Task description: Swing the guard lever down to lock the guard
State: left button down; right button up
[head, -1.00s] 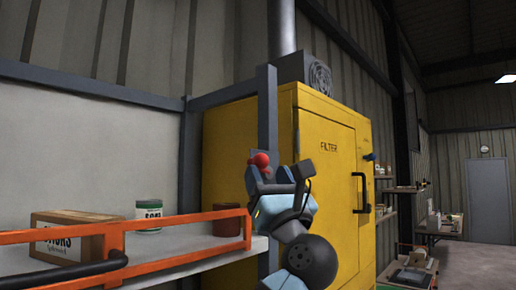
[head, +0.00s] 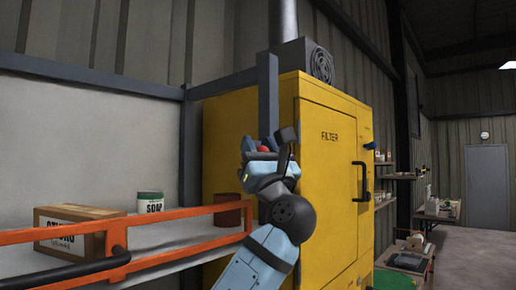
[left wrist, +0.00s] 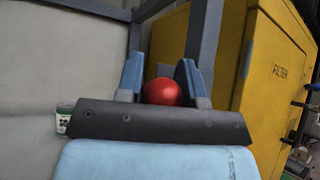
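The guard (head: 175,222) is an orange rail frame in front of the shelf at left, with a black grab handle (head: 80,270). The guard lever shows only as its red ball knob (head: 264,148), near the guard's right end; its shaft is hidden behind my gripper. My left gripper (head: 262,146) is at the knob, its blue fingers on either side. In the left wrist view the red knob (left wrist: 161,92) fills the gap between the fingers, which look closed on it; its lower edge is hidden by the dark palm bar. My right gripper is not in view.
A grey post (head: 268,100) stands just behind my left gripper, before the yellow filter cabinet (head: 330,170). On the shelf (head: 165,235) are a cardboard box (head: 75,225), a soap tin (head: 150,202) and a brown-red can (head: 227,210). Open floor (head: 475,255) lies at right.

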pick_arm(q)
jog(key=shift+f+n+b, duration=0.25)
jog(key=shift+n+b, duration=0.05)
jog(key=shift+b, duration=0.2)
jog(key=n+g+y+b, duration=0.2)
jog(key=n+y, duration=0.1)
jog(key=f+n+g+y+b, duration=0.1)
jog(key=n+g+y+b, duration=0.1)
jog(key=n+b, duration=0.1)
jog(key=f+n+g+y+b, duration=0.1)
jog(key=n+g+y+b, duration=0.2)
jog(key=n, duration=0.2)
jog(key=shift+s+a+f+y, duration=0.1)
jog(key=shift+s+f+y, duration=0.15)
jog(key=shift+s+y, duration=0.05)
jog(key=n+g+y, duration=0.1)
jog(key=n+g, duration=0.1)
jog(key=n+g+y+b, duration=0.1)
jog(key=n+g, duration=0.1)
jog(key=n+g+b, duration=0.1)
jog(key=n+g, duration=0.1)
jog(key=shift+f+y, duration=0.4)
jog(key=shift+a, duration=0.1)
jog(key=c, duration=0.8)
grip_release()
